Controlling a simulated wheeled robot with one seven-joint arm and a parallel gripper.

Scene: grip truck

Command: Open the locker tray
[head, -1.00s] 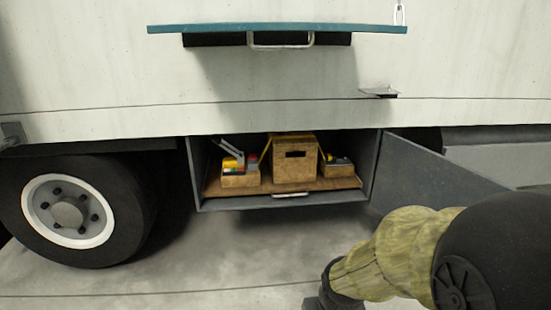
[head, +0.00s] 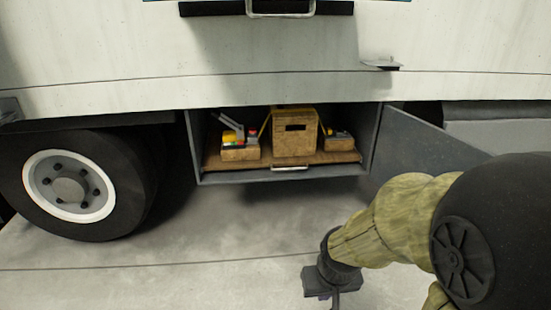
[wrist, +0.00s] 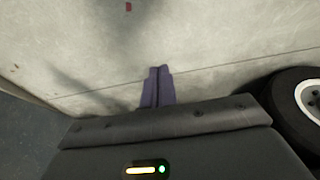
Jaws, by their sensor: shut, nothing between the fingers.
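The locker is a grey box under the truck body, with its door (head: 420,146) swung open to the right. Inside it lies a brown wooden tray (head: 350,157) with a silver handle (head: 290,168) at its front edge. The tray sits within the locker. My gripper shows in the wrist view (wrist: 158,88) as two purple fingers, closed together and empty, over the concrete floor. In the head view my wrist hangs low, in front of and below the locker, to the right of the handle and apart from it.
The tray carries a wooden box (head: 293,134) and smaller bins (head: 239,153) with tools. A truck wheel (head: 68,190) stands left of the locker. A second handle (head: 281,14) is on the truck side above. The concrete floor (head: 200,260) before the locker is clear.

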